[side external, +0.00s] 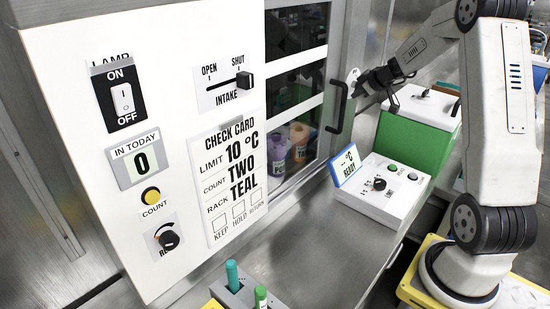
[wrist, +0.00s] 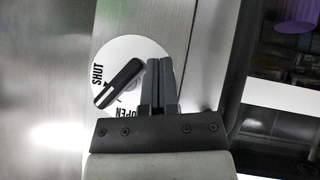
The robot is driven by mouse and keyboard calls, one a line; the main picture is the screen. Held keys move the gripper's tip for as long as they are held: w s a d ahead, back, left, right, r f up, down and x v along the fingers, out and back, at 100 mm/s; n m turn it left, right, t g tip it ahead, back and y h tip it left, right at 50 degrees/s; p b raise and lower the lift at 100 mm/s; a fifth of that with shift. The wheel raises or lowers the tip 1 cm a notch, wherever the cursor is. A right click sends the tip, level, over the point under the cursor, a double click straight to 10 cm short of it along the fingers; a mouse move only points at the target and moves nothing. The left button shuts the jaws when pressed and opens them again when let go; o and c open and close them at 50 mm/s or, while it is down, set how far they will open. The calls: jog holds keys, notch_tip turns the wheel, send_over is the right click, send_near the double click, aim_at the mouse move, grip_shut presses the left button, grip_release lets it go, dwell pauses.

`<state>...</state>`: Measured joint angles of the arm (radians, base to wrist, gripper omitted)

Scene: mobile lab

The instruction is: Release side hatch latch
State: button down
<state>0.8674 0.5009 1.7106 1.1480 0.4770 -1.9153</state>
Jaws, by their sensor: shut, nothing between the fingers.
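The side hatch latch is a round white dial marked SHUT and OPEN with a black lever (wrist: 118,84). In the wrist view the lever lies slanted, its white-lined end at the lower left, between the two words. The dial shows as a small white disc in the side external view (side external: 352,75), beside the glass door's handle. My gripper (wrist: 160,62) is shut and empty, its fingers over the dial's right part, just right of the lever's upper end. I cannot tell if they touch. My gripper also shows in the side external view (side external: 360,88), at the dial.
A black door handle (side external: 337,106) stands out close to my gripper. A white control box (side external: 384,190) with a blue-framed READY display and a green box with a white lid (side external: 418,125) stand on the bench below. The bench in front of the door is mostly clear.

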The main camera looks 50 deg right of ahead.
jog(key=shift+d+r, duration=0.1)
jog(key=shift+d, duration=0.05)
jog(key=shift+d+r, duration=0.6)
jog(key=shift+d, duration=0.2)
jog(key=shift+a, duration=0.15)
jog(key=s+a+r, duration=0.3)
jog(key=s+a, duration=0.4)
jog(key=a, duration=0.4)
dwell(0.5)
